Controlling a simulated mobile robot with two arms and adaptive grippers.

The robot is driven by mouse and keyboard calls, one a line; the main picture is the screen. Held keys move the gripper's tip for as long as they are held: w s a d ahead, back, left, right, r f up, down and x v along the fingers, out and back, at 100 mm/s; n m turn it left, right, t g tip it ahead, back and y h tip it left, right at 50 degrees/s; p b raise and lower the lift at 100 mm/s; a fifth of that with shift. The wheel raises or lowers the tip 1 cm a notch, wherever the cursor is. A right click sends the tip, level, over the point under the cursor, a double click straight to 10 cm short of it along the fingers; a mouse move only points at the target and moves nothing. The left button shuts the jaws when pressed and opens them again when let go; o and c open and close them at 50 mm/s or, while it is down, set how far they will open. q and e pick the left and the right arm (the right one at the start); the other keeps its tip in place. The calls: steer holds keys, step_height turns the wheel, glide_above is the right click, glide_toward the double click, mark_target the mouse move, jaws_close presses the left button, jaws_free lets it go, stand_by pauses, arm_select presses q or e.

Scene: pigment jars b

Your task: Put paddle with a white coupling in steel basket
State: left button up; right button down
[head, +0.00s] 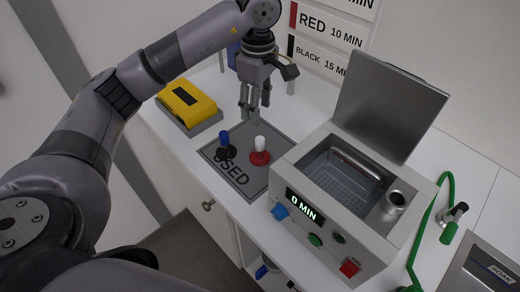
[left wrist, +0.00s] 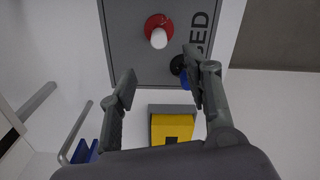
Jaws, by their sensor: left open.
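The paddle with a white coupling (head: 260,145) has a red base and stands on the grey mat marked USED (head: 242,187). It also shows in the left wrist view (left wrist: 158,38), beyond the fingertips. My left gripper (head: 254,112) is open and empty above the far part of the mat, pointing down, apart from the paddle. In the left wrist view the spread fingers (left wrist: 160,86) have nothing between them. The steel basket (head: 337,186), with a perforated floor, sits inside the open bath of a grey machine to the right.
A second paddle (head: 225,146), black with a blue coupling, stands just left of the white one. A yellow box (head: 187,102) lies beyond it. The machine's raised lid (head: 388,105) stands behind the bath. A steel cup (head: 396,200) and green hose (head: 416,250) are at its right.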

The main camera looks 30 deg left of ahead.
mark_target(260, 139)
arm_select(q)
step_height(260, 139, down, 7)
steer(key=shift+r+p, duration=0.1)
steer(key=shift+p, duration=0.85)
steer(key=shift+d+f+p, duration=0.1)
steer(key=shift+f+p, duration=0.4)
steer(key=shift+f, duration=0.1)
step_height(260, 139, down, 4)
steer(key=shift+d+r+p, duration=0.1)
steer(key=shift+r+p, duration=0.1)
steer(key=shift+p, duration=0.65)
steer(key=shift+f, duration=0.35)
jaws_close()
